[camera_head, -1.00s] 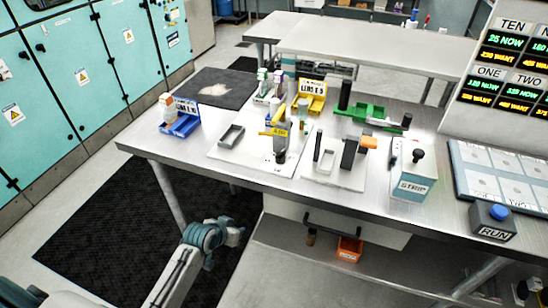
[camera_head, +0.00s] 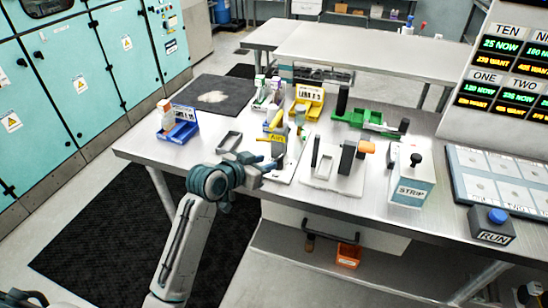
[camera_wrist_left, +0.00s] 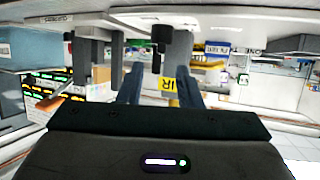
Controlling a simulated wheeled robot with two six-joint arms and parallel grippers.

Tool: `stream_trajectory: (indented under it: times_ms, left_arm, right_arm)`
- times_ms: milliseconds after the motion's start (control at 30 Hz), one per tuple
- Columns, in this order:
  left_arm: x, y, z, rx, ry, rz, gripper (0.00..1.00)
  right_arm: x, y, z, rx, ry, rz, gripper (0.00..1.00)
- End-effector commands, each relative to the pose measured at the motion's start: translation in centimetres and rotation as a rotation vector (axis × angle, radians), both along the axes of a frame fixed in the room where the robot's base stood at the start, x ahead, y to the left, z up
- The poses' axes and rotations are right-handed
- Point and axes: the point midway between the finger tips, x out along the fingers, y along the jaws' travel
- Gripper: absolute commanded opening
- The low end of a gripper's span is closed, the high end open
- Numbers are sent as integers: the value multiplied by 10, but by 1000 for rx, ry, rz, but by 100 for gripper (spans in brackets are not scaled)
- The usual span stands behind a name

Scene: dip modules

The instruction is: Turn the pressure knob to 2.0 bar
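The yellow air unit (camera_head: 277,132), marked AIR, stands on a white board on the table. Its yellow label also shows in the left wrist view (camera_wrist_left: 168,84). A dark knob (camera_wrist_left: 161,36), which looks like the pressure knob, shows just beyond my fingers in the left wrist view. In the head view my gripper and arm partly cover it, and I cannot read its setting. My left gripper (camera_head: 275,153) is at the front of the air unit. Its two fingers are apart, with the knob lined up between them; contact cannot be told. My right gripper is not in view.
A grey tray (camera_head: 229,142) lies left of the air unit. A white plate (camera_head: 322,182) with dark upright parts stands to its right, then the STRIP box (camera_head: 411,178) and the RUN button box (camera_head: 492,225). Blue (camera_head: 180,133), yellow (camera_head: 307,98) and green (camera_head: 362,120) holders stand around.

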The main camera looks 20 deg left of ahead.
Motion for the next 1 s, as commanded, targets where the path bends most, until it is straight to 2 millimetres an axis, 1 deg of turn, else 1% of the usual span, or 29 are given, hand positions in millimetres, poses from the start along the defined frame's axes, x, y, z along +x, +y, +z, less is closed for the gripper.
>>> stream_trajectory:
  times_ms: [33, 100, 200, 300, 433, 667, 700, 833, 1000]
  left_arm:
    - [9, -4, -1, -5, 2, 1, 32]
    - [19, -8, -7, -4, 2, 1, 32]
    - [31, -13, -12, -3, 1, 0, 32]
    - [39, -16, -17, -1, 1, 2, 32]
    - [44, -18, -19, 0, 0, 1, 32]
    - [44, -18, -20, 0, 0, 1, 32]
    - [44, -18, -20, 0, 0, 1, 28]
    - [44, -18, -20, 0, 0, 1, 3]
    - [45, -17, -21, 1, 1, -13, 3]
  right_arm:
    - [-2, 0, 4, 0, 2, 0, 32]
    - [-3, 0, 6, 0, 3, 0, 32]
    - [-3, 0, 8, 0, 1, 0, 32]
    - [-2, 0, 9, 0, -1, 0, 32]
    - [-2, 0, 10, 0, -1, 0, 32]
    - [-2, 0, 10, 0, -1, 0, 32]
    - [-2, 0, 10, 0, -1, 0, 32]
    - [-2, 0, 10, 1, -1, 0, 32]
    - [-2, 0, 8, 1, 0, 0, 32]
